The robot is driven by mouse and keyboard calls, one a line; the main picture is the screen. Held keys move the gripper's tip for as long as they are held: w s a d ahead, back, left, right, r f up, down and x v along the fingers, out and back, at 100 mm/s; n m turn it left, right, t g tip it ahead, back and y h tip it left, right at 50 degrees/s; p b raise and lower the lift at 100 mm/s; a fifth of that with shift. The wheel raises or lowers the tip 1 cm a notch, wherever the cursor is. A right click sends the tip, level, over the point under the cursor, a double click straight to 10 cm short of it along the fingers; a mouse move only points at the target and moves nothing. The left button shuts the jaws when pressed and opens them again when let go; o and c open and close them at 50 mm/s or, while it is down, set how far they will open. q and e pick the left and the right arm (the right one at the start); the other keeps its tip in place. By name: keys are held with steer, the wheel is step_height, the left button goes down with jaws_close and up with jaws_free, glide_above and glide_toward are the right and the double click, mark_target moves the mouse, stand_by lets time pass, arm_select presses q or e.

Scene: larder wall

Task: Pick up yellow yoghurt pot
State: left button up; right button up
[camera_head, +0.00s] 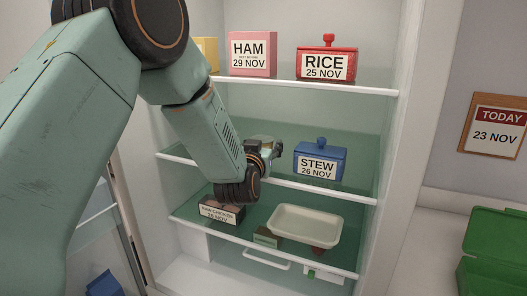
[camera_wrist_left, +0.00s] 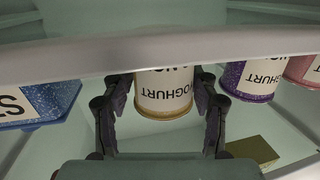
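The yellow yoghurt pot (camera_wrist_left: 164,92) has a white label and a gold rim. It shows upside down in the left wrist view, with the shelf edge hiding part of it. In the head view only a bit of it (camera_head: 261,139) shows, on the middle shelf behind my gripper. My left gripper (camera_wrist_left: 165,95) has one finger on each side of the pot, and both pads appear to touch it. In the head view my left gripper (camera_head: 268,151) reaches in at the middle shelf, left of the blue stew box (camera_head: 319,162). My right gripper is out of view.
A purple yoghurt pot (camera_wrist_left: 247,82) and a pink one (camera_wrist_left: 303,70) stand beside the held pot. The middle shelf's white edge (camera_wrist_left: 150,50) runs close to the fingers. Below are a white tray (camera_head: 306,224) and a brown box (camera_head: 222,209). A green crate (camera_head: 492,252) stands at right.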

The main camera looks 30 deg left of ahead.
arm_select(q)
steer(key=shift+s+a, duration=0.3)
steer(key=shift+a, duration=0.05)
steer(key=c, duration=0.5)
steer(key=shift+w+d, duration=0.1)
steer(key=shift+d, duration=0.05)
steer(key=shift+c, duration=1.2)
steer(key=shift+w+d, duration=0.15)
steer(key=shift+c, duration=0.3)
